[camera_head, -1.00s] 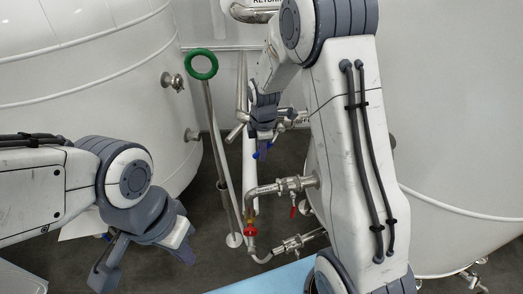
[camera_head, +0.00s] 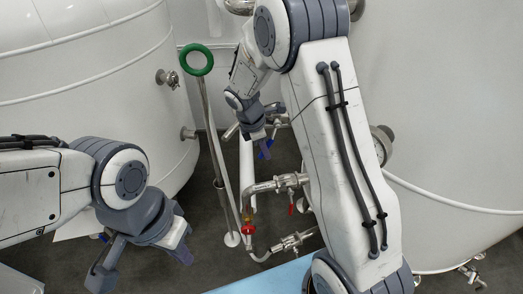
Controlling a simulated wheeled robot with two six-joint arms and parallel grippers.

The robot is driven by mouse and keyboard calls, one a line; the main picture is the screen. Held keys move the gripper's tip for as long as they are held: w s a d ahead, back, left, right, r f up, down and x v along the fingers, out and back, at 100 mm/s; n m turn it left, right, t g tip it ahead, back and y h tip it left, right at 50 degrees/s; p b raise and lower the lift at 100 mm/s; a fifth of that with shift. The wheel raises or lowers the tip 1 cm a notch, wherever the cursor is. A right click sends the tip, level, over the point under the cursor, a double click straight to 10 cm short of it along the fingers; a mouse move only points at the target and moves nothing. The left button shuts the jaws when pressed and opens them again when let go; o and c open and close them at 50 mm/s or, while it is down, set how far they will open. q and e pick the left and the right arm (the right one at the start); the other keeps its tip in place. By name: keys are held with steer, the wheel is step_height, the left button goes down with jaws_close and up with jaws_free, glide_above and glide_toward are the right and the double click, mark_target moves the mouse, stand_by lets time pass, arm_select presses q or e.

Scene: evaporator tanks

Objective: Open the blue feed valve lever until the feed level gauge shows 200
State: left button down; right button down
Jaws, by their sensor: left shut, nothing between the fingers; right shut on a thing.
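The blue feed valve lever (camera_head: 268,146) shows as a small blue piece at my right gripper, on the pipework between the two tanks. My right gripper (camera_head: 262,146) is shut on the lever, and its fingers and wrist hide most of it. A round gauge-like fitting (camera_head: 384,140) on the right tank shows partly behind my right arm. Its face is turned away and I cannot read it. My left gripper (camera_head: 144,258) hangs low at the left, away from the valve and holding nothing.
A green handwheel (camera_head: 196,60) stands on a tall post left of the valve. Lower pipes carry a red valve handle (camera_head: 249,229) and another red lever (camera_head: 291,208). The white left tank (camera_head: 90,70) and right tank (camera_head: 450,120) flank a narrow strip of dark floor.

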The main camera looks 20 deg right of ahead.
steer(key=c, duration=0.8)
jaws_free()
steer(key=b+v, duration=0.2)
steer(key=v, duration=0.8)
steer(key=shift+r, duration=0.25)
